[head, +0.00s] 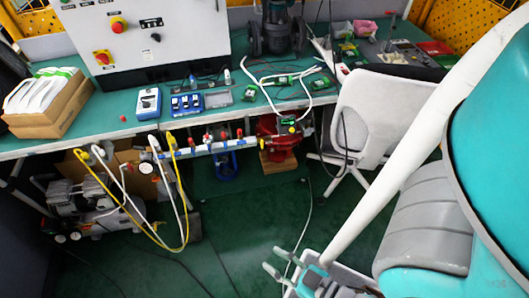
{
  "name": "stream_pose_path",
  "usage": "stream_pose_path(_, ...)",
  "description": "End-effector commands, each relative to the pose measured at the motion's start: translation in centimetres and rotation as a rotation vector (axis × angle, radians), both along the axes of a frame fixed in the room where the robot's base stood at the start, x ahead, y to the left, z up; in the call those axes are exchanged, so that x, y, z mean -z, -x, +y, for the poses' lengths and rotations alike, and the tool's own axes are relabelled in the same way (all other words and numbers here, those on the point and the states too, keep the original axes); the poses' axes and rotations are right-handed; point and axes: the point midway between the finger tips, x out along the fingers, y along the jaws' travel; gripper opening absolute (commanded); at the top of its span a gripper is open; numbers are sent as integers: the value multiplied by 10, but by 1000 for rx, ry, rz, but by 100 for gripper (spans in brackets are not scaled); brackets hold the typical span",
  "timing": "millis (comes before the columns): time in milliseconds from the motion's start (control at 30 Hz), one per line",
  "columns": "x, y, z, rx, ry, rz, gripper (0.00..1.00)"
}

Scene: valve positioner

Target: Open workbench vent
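A white pipe manifold (213,148) hangs below the front edge of the green workbench (110,108). Small red and blue valve handles sit along it, and yellow and white hoses (178,205) loop down from its left end. A small green part (289,122) shows near its right end. I cannot tell which of these fittings is the vent, or its setting. My gripper (273,259) is at the bottom centre, low and in front of the bench. Its two grey fingers stand apart with nothing between them, well clear of the manifold.
An air compressor (85,200) stands under the bench at left. A red machine (279,138) is under its middle. A white office chair (372,115) stands at right, close to my arm. Green floor (235,235) is open in front.

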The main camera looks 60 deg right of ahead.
Motion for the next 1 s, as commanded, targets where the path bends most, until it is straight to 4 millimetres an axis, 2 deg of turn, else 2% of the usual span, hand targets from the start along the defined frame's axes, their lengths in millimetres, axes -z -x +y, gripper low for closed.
stream_pose_path(267,34,-30,-23,94,7,-33,35)
stream_pose_path(467,71,-70,-61,212,20,-73,35)
stream_pose_path(600,98,-102,-102,312,33,-103,35)
stream_pose_path(767,120,-137,-158,428,51,-134,35)
stream_pose_path(1000,139,-177,-257,598,83,-175,35)
